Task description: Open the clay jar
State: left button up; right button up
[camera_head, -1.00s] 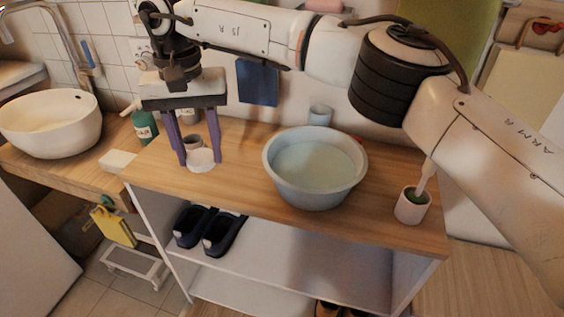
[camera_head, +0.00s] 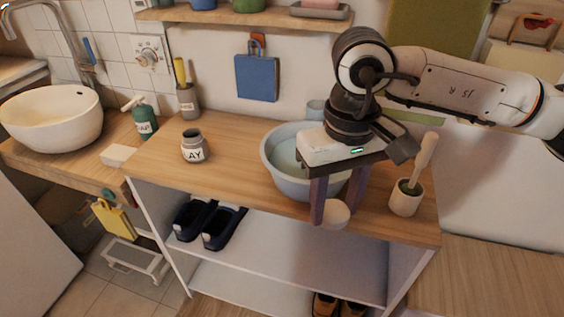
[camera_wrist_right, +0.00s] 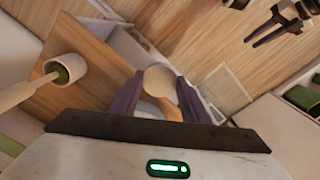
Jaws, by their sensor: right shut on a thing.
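The clay jar (camera_head: 195,148) is a small grey-brown pot with a white label partly reading "AY". It stands upright on the left part of the wooden counter, its dark mouth uncovered. My right gripper (camera_head: 333,205) is shut on the pale round lid (camera_head: 336,215), held by the counter's front edge, right of the jar and in front of the basin. The lid also shows between the purple fingers in the right wrist view (camera_wrist_right: 159,80). My left gripper (camera_wrist_right: 250,43) shows small at the top right of the right wrist view, its fingers apart and empty.
A blue-grey basin (camera_head: 270,158) sits behind my right gripper, partly hidden. A mortar with pestle (camera_head: 407,200) stands to its right. A utensil holder (camera_head: 187,100), a soap bottle (camera_head: 143,118) and a white block (camera_head: 119,157) are near the jar. The counter between jar and basin is clear.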

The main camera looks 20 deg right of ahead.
aim_at(195, 147)
jog(key=k, duration=1.2)
jog(key=u, duration=0.65)
jog(key=i, duration=2.1)
jog(key=z, duration=0.8)
